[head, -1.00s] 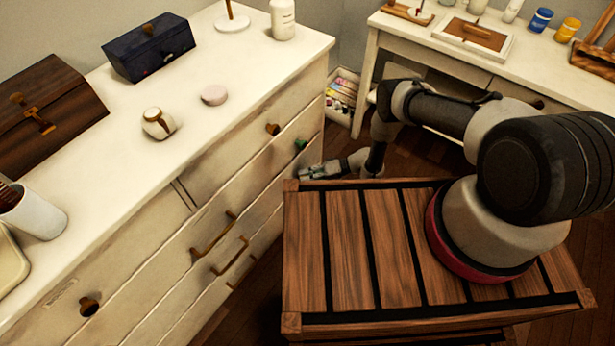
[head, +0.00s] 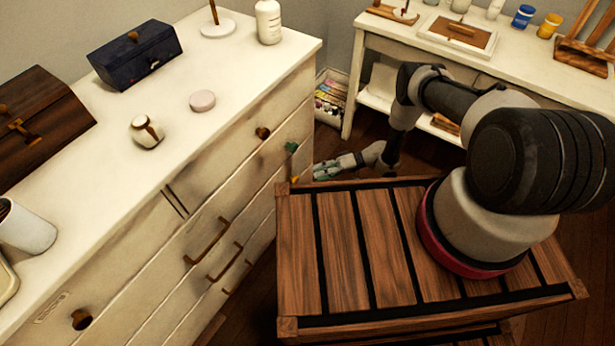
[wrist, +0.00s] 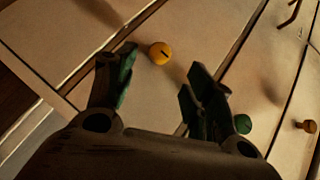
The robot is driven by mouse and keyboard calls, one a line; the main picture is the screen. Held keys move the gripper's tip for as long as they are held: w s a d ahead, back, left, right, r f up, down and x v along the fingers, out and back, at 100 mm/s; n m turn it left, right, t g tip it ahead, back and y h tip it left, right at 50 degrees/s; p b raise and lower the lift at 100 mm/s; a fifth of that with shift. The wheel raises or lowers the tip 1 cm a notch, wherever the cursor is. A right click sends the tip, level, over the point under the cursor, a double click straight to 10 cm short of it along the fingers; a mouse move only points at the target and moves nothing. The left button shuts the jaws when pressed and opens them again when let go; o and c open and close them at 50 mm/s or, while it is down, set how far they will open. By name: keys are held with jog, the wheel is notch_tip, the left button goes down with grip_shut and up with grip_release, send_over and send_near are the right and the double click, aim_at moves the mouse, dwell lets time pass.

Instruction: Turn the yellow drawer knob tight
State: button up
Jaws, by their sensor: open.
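The yellow drawer knob (wrist: 160,53) is round with a dark slot line across its face. It sits on a pale drawer front in the wrist view. The yellow knob shows in the gap between the fingertips, nearer the left one, and nothing is gripped. In the head view my gripper (head: 336,167) is low beside the right end of the white dresser (head: 120,200).
A green knob (head: 291,147) and a brown knob (head: 262,133) stick out of the dresser nearby. The green knob (wrist: 242,124) is close to the right finger in the wrist view. A white desk (head: 400,45) stands behind my arm. Dark floor lies between.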

jog(key=shift+v, duration=1.6)
